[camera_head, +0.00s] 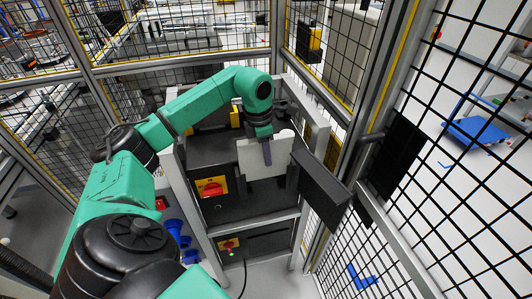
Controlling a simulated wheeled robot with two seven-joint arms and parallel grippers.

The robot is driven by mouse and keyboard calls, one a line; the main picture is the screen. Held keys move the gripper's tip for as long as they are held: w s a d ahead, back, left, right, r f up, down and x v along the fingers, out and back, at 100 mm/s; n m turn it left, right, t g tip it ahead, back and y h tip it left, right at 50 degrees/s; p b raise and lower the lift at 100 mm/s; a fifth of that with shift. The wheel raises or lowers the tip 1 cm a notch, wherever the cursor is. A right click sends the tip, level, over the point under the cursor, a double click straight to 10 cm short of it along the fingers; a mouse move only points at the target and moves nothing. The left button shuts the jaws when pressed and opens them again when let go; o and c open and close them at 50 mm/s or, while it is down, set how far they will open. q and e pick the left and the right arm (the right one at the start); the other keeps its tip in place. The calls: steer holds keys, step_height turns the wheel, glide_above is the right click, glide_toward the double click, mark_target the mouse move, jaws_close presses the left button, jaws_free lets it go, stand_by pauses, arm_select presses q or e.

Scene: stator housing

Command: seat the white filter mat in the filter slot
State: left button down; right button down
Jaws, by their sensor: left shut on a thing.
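The white filter mat (250,165) is an upright pale rectangle in front of the dark cabinet. My left gripper (267,153) is at the mat's upper middle, with a purple-grey finger in front of its face. It is shut on the mat. The filter slot itself cannot be made out; the mat and gripper cover that part of the cabinet. I cannot tell whether the mat touches the slot. My right gripper is not in view.
The dark cabinet (213,160) has a red rotary switch on yellow (211,188). A dark panel (320,190) stands out at the mat's right. Blue items (173,229) are at the lower left. Mesh fencing (450,160) encloses the cell.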

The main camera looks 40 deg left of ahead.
arm_select(q)
steer(key=c, duration=0.6)
jaws_free()
steer(key=shift+o, duration=0.2)
steer(key=r, duration=0.2)
steer(key=r+b, duration=0.1)
steer(key=r, duration=0.4)
steer(key=shift+s+a+r, duration=0.2)
steer(key=shift+s+a, duration=0.05)
steer(key=shift+s, duration=0.05)
steer(key=r, duration=0.2)
steer(key=r+p, duration=0.1)
steer(key=r, duration=0.1)
steer(key=r+p, duration=0.1)
steer(key=r, duration=0.1)
steer(key=shift+s+a+r, duration=0.2)
steer(key=shift+s+r, duration=0.3)
steer(key=shift+r, duration=0.15)
steer(key=shift+f, duration=0.15)
